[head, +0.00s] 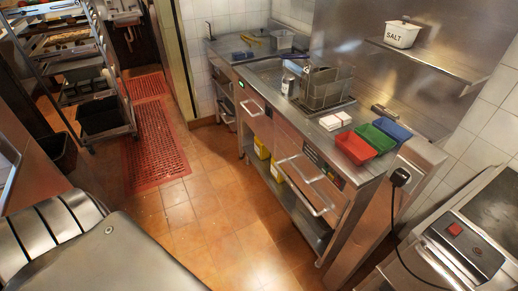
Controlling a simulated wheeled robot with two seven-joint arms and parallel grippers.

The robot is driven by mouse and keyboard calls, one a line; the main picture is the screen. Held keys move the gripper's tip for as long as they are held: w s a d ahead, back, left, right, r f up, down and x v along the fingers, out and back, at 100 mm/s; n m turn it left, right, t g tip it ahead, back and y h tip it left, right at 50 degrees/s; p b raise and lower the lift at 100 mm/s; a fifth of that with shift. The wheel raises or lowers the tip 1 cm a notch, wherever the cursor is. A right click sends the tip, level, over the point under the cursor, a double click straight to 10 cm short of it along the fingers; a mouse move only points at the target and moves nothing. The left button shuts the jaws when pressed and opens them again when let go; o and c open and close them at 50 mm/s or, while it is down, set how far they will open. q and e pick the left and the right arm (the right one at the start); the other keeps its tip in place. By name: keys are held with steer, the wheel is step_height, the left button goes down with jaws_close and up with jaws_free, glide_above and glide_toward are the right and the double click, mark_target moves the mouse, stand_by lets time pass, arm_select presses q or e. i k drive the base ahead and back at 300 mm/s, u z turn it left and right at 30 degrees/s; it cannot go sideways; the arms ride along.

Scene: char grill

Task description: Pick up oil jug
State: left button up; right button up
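Two yellow containers that look like oil jugs stand on the lower shelf under the steel counter. The farther yellow jug (262,148) shows beside the counter's front panels. The nearer yellow jug (277,171) is partly covered by the counter front above it. Their handles and caps are too small or too hidden to tell. Neither of my grippers is in view.
The steel counter (366,176) carries red (355,147), green (376,138) and blue (391,129) trays. Its drawer handles (305,187) stick out. A rack (84,70) stands at left, near a red floor mat (153,143). The tiled floor (215,210) before the counter is clear.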

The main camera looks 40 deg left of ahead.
mark_target(261, 151)
steer(key=u, duration=1.1)
steer(key=i, duration=0.5)
steer(key=u, duration=1.3)
steer(key=i, duration=2.35)
steer(key=z, duration=3.1)
steer(key=i, duration=0.1)
steer(key=z, duration=0.25)
